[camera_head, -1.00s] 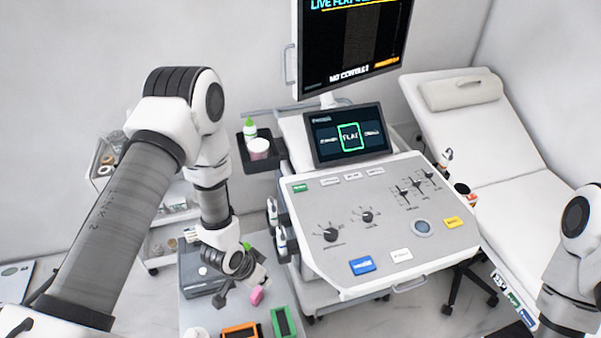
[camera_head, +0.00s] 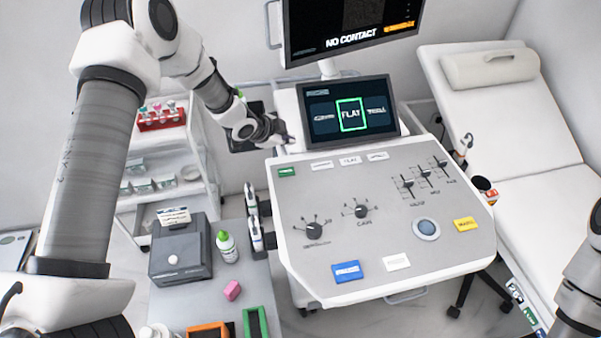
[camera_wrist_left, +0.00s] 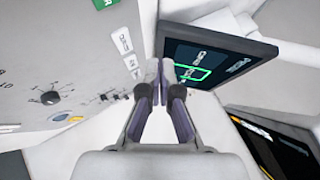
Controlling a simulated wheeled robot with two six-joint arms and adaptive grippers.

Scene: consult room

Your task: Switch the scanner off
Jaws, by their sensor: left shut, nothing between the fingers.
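The scanner is a white cart with a tilted grey control panel (camera_head: 380,225). A small green key (camera_head: 287,172) sits at the panel's top left corner; its edge also shows in the left wrist view (camera_wrist_left: 104,4). The small screen (camera_head: 349,116) reads FLAT in a green frame and is lit. The large monitor (camera_head: 350,38) above reads NO CONTACT. My left gripper (camera_head: 287,139) is shut and empty, above the panel's back left edge beside the small screen, a little beyond the green key. In the left wrist view its fingertips (camera_wrist_left: 160,75) meet. My right gripper is out of view.
A side table (camera_head: 190,305) at the lower left holds a grey box (camera_head: 181,258), a green-capped bottle (camera_head: 228,248) and a pink block (camera_head: 232,290). Probes (camera_head: 254,228) hang on the panel's left side.

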